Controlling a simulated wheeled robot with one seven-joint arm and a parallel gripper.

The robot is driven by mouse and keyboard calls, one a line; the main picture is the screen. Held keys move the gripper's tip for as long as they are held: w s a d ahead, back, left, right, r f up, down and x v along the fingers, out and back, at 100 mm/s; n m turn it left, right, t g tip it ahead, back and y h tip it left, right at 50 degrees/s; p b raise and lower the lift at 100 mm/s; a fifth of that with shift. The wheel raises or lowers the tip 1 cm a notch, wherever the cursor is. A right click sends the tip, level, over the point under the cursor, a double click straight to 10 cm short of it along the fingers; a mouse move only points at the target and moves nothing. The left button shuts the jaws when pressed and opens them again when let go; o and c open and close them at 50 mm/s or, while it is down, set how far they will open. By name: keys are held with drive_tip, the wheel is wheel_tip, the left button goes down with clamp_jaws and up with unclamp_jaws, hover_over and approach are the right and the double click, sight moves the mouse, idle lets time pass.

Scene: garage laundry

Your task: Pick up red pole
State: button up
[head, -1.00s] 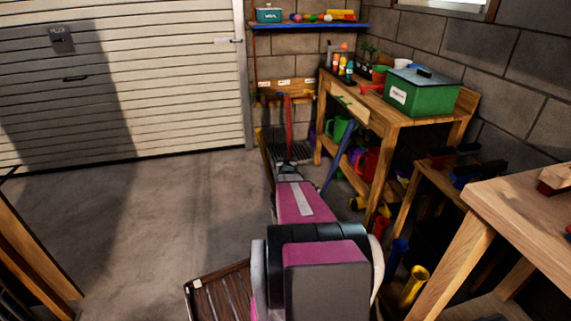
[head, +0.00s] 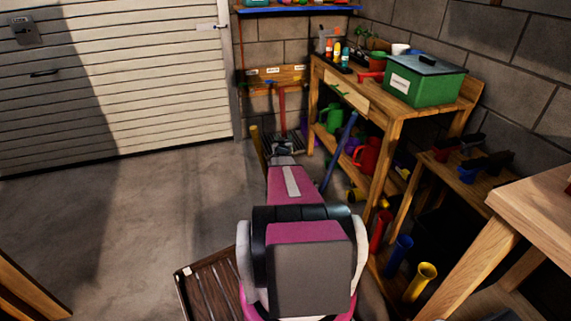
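A red pole (head: 283,108) stands upright against the back wall, below a wooden rack with labels and hooks. Its lower end goes out of sight behind the far end of my arm. My arm reaches forward from the bottom of the view towards it. My gripper (head: 284,146) is at the arm's far end, small and dark, in front of the pole's lower part. Its fingers cannot be made out, and I cannot tell whether they touch the pole.
A blue pole (head: 340,152) leans against the wooden workbench (head: 377,114) to the right. A yellow pole (head: 257,144) stands left of the arm. Red, blue and yellow tubes stand at lower right. A slatted wooden crate (head: 207,292) lies at lower left. The floor on the left is clear.

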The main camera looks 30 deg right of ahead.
sight(284, 118)
drive_tip(key=x, duration=0.4)
drive_tip(key=shift+w+d, duration=0.15)
drive_tip(key=shift+w, duration=0.2)
clamp_jaws()
wheel_tip(284, 118, up, 10)
drive_tip(key=shift+r, duration=0.1)
idle(0.3)
drive_tip(key=shift+w+d+r, duration=0.2)
drive_tip(key=shift+w+r, duration=0.55)
drive_tip(key=shift+r, duration=3.15)
drive_tip(key=shift+w+d+r, duration=0.2)
drive_tip(key=shift+w+r, duration=0.55)
drive_tip(key=shift+r, duration=3.15)
drive_tip(key=shift+w+d+r, duration=0.2)
drive_tip(key=shift+w+r, duration=0.55)
drive_tip(key=shift+r, duration=3.15)
drive_tip(key=shift+f, duration=0.1)
